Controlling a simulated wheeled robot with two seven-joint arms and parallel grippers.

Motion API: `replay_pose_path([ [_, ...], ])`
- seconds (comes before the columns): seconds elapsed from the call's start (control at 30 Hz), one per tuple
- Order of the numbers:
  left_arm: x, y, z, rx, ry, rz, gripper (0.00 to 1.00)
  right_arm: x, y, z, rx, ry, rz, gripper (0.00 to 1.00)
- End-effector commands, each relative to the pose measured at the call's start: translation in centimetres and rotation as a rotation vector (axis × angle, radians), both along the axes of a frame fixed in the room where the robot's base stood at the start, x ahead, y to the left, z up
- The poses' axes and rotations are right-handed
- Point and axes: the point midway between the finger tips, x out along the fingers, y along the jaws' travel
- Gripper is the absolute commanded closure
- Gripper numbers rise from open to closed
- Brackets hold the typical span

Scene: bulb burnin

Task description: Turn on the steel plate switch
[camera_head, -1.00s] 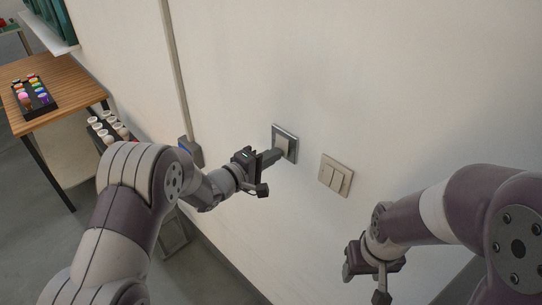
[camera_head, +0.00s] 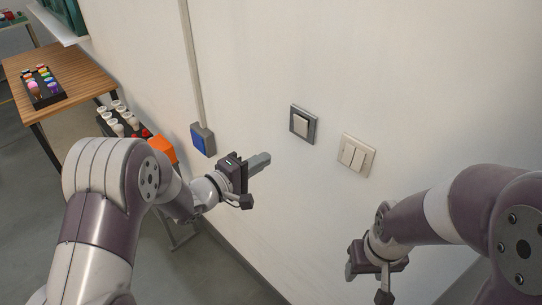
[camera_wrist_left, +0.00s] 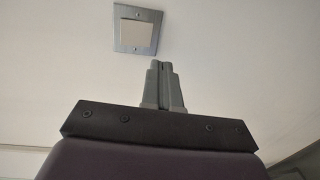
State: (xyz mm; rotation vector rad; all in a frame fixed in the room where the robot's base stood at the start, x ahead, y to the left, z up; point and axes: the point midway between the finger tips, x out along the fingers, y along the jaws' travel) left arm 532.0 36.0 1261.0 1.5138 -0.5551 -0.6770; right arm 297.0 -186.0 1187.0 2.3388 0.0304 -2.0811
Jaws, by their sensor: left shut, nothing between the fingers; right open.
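The steel plate switch (camera_head: 303,124) is on the wall, a grey metal square frame with a pale rocker in the middle. It also shows at the top of the left wrist view (camera_wrist_left: 138,29). My left gripper (camera_head: 262,160) is shut and empty, to the left of and below the switch, apart from it. In the left wrist view its closed fingertips (camera_wrist_left: 161,68) point toward the wall, below and right of the plate. My right gripper (camera_head: 374,282) is open and empty, low at the right. I cannot tell from the rocker whether the switch is on.
A cream double switch (camera_head: 356,155) is right of the steel plate. A blue-faced box (camera_head: 203,139) hangs under a conduit on the left. An orange box (camera_head: 161,149) and a wooden table (camera_head: 75,76) stand at the left. The wall between my grippers is clear.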

Motion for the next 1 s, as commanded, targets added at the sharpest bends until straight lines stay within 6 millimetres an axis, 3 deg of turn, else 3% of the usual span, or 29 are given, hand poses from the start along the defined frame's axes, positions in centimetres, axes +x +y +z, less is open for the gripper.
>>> replay_pose_path([
  [0.23, -2.0, 2.0, -0.4, 0.0, 0.0, 0.001, 1.0, 0.0, 0.0, -1.1, 0.0, -0.001, 0.0, 0.44],
  [0.8, -2.1, 2.1, -0.4, 0.024, -0.02, -0.003, 1.0, 0.0, 0.0, -1.1, 0.0, 0.0, 0.0, 0.44],
  [0.87, -1.9, 2.5, -1.3, 0.128, -0.059, 0.006, 1.0, 0.0, 0.0, -1.1, 0.0, 0.0, 0.0, 0.44],
  [0.93, -1.6, 4.4, -4.6, 0.385, -0.074, 0.056, 1.0, 0.0, 0.0, -1.1, 0.0, -0.001, 0.0, 0.44],
  [1.0, -2.4, 8.1, -8.5, 0.752, -0.032, 0.086, 1.0, 0.0, 0.0, -1.2, 0.0, -0.001, 0.0, 0.44],
])
